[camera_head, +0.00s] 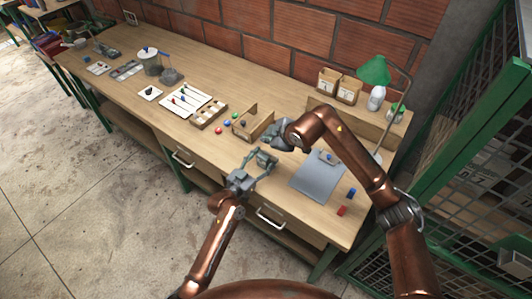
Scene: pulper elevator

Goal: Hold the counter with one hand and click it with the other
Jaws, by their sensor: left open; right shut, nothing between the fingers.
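My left gripper (258,166) is open over the front edge of the wooden workbench (225,92), near the middle of the picture. My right gripper (277,136) is shut just beyond it, above the bench and close to a small open wooden box. The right arm's copper elbow arches over the right part of the bench. I cannot make out the counter for certain; it may be hidden by the grippers or too small to tell.
A grey clipboard (318,178) lies right of the grippers, with a blue block (351,193) and a red block (342,211) nearby. A green lamp (374,71) stands at the back right. Small balls (219,131) and a wooden tray (208,115) lie left. Green mesh caging (480,150) borders the right.

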